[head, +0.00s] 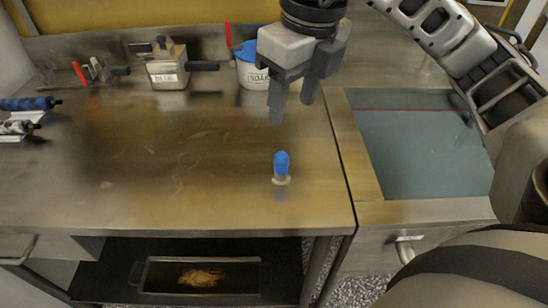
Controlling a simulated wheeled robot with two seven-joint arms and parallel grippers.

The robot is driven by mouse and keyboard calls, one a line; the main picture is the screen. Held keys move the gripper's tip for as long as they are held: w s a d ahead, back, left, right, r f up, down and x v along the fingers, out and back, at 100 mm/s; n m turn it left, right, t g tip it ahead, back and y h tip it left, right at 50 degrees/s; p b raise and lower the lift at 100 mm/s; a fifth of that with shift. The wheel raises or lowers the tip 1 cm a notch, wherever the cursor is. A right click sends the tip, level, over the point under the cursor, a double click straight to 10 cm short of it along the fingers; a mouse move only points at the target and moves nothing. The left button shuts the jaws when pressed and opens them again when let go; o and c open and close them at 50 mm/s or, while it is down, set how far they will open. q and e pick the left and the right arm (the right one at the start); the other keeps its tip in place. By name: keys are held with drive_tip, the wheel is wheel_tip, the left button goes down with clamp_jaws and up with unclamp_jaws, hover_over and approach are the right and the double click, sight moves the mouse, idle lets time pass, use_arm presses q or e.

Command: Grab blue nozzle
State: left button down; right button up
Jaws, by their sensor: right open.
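The blue nozzle (282,163) stands upright on the metal worktop, near its front right part, with a pale ring at its base. My right gripper (293,108) hangs above and behind it, fingers pointing down. Its two fingers are apart and nothing is between them. It does not touch the nozzle. My left gripper is not in view.
A labelled metal box (167,72) and a white tub with a blue rim (253,74) stand along the back. Rollers (25,104) lie at the left edge. A sunken blue-grey panel (420,150) is to the right. The worktop (160,170) around the nozzle is clear.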

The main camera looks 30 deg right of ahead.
sight(282, 155)
drive_tip(key=f, duration=0.6)
drive_tip(key=w+f+b, duration=0.1)
drive_tip(key=f, duration=0.2)
drive_tip(key=shift+a+f, duration=0.1)
drive_tip(key=shift+f, duration=0.1)
drive_tip(key=shift+w+a+f, duration=0.1)
drive_tip(key=shift+w+f, duration=0.1)
drive_tip(key=shift+f, duration=0.75)
drive_tip(key=shift+w+f, duration=0.2)
drive_tip(key=shift+f, duration=0.8)
drive_tip(key=shift+w+a+f, duration=0.1)
drive_tip(key=shift+w+f, duration=0.1)
drive_tip(key=shift+f, duration=0.75)
clamp_jaws()
